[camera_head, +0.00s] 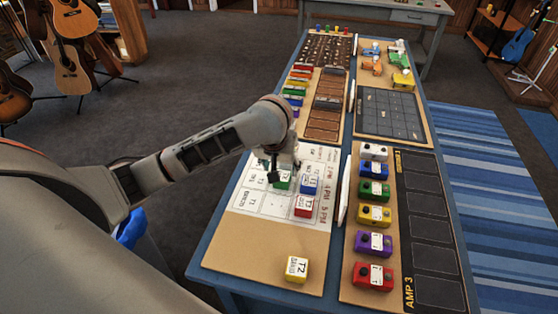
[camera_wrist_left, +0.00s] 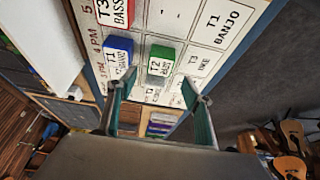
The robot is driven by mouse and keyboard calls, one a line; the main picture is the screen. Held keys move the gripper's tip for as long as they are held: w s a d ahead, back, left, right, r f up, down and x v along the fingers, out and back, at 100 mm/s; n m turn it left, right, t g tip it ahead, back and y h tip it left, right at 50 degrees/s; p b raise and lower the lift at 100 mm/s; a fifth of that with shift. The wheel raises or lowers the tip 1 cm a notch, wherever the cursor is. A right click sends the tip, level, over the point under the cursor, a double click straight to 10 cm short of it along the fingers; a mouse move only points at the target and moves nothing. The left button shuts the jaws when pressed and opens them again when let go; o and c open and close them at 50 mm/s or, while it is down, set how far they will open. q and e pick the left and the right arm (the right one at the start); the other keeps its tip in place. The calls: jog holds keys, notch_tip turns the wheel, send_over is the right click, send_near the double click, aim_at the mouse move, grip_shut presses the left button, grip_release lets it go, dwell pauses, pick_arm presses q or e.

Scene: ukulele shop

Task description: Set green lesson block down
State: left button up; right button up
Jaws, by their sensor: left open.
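The green lesson block (camera_head: 282,182) sits on the white lesson grid board (camera_head: 262,203); in the left wrist view the green block (camera_wrist_left: 161,60) shows its white T2 label. My left gripper (camera_head: 273,172) is over the grid at the green block. In the left wrist view its two fingers (camera_wrist_left: 158,84) are spread, with the block between and just beyond the tips; no contact is visible. In the head view the gripper partly hides the block. My right gripper is not in view.
On the grid, a blue block (camera_head: 310,184) and a red block (camera_head: 304,206) stand close to the green one. A yellow block (camera_head: 297,269) lies on the board's bare front part.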

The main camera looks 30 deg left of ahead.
pick_arm(q)
jog(key=v, duration=0.4)
jog(key=shift+s+r, duration=0.15)
jog(key=shift+r, duration=0.1)
dwell(0.3)
